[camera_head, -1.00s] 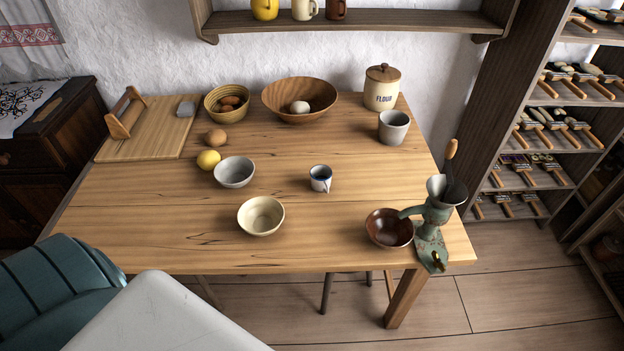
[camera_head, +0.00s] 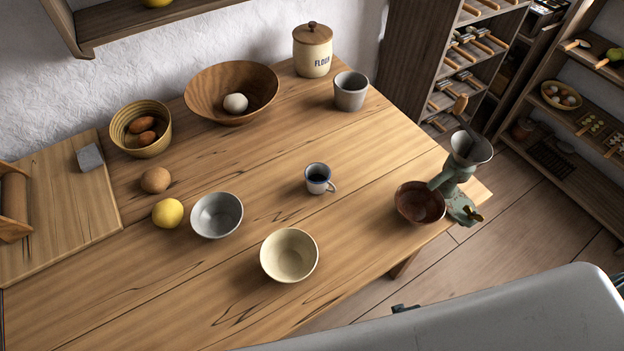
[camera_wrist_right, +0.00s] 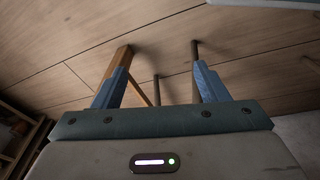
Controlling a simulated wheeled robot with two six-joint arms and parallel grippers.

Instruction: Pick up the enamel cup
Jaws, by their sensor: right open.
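The enamel cup (camera_head: 318,179) stands upright on the wooden table (camera_head: 350,215) in the head view. It is small and pale with a dark blue inside, and its handle points to the lower right. My right gripper (camera_wrist_right: 160,80) shows in the right wrist view with its two blue fingers wide apart and nothing between them. Floor planks and table or stool legs show beyond it, and the cup is not in that view. My left gripper is not in view.
Near the cup are a cream bowl (camera_head: 289,255), a grey bowl (camera_head: 217,215), a brown bowl (camera_head: 419,202) and a grey tumbler (camera_head: 350,91). A grinder (camera_head: 460,175) is clamped at the table's right edge. The tabletop directly around the cup is clear.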

